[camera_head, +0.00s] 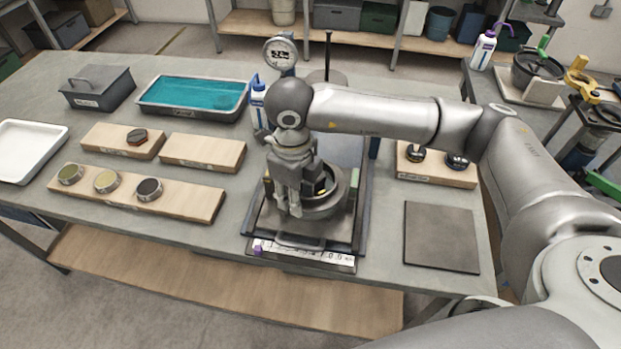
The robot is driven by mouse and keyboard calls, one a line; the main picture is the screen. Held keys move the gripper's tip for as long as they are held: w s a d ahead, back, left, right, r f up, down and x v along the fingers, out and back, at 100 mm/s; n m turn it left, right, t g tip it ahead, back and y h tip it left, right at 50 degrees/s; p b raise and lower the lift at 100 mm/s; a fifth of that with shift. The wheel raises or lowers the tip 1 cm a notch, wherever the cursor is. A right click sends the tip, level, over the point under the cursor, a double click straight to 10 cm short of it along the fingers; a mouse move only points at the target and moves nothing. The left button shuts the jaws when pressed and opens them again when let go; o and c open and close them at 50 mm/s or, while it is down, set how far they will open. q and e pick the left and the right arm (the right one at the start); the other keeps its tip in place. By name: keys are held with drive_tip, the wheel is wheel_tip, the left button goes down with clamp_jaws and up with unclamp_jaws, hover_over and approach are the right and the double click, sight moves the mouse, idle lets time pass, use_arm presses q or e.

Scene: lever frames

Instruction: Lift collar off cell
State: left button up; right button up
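A round grey metal cell with a ring-shaped collar (338,204) around it sits on a dark square base (262,222) at the middle of the bench. I cannot clearly tell where the collar ends and the cell begins. My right gripper (288,212) points down at the left side of this ring and hides part of it. Its fingers look close together, but whether they grip the collar's edge or are just in front of it is unclear. My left gripper is not in view.
A round dial gauge (280,52) and a thin dark post stand behind the cell. Wooden boards with small round samples (149,189), a teal-filled tray (195,97) and a grey lidded box (97,88) are on the left. A dark flat plate (441,237) lies at right.

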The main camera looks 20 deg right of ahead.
clamp_jaws()
drive_tip(key=shift+r, duration=0.1)
